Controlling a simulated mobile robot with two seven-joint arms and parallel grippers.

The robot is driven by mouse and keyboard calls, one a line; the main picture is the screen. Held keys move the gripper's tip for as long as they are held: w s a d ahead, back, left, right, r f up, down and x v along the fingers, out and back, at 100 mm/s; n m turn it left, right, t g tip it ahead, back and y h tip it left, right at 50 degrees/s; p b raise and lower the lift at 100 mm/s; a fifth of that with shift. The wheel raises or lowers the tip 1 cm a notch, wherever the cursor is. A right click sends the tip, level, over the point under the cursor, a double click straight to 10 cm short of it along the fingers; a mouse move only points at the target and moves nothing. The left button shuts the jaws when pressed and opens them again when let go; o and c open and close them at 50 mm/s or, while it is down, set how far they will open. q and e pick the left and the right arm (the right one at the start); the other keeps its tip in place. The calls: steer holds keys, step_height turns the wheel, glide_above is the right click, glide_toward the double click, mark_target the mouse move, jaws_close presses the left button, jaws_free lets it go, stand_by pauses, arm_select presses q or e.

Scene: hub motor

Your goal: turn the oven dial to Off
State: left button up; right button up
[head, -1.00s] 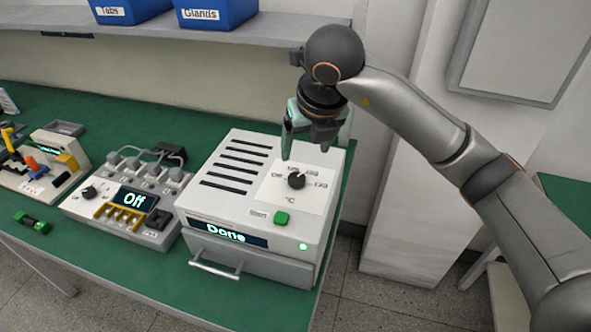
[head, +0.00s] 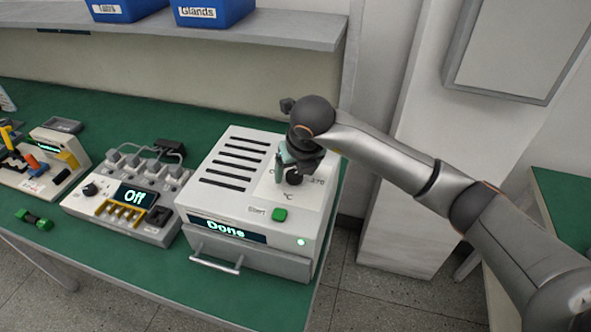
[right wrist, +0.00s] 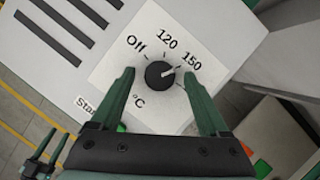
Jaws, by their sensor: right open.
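The oven (head: 255,215) is a white box with a "Done" display and a round black dial (head: 294,178) on its top panel. In the right wrist view the dial (right wrist: 160,74) has a white pointer mark aimed about at 150; Off and 120 lie to its left. My right gripper (head: 290,168) is above the dial, pointing down. Its green fingers (right wrist: 162,95) are open, one on each side of the dial and apart from it in the picture; their height above the panel is unclear. What seems to be my left gripper (right wrist: 45,155) shows small at the lower left of that view.
A green start button (head: 279,214) is in front of the dial. A charger-like unit (head: 125,200) reading "Off" stands left of the oven. The shelf (head: 270,30) with blue bins (head: 213,12) is behind and above.

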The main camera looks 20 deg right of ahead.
steer(key=shift+c, duration=0.4)
jaws_close()
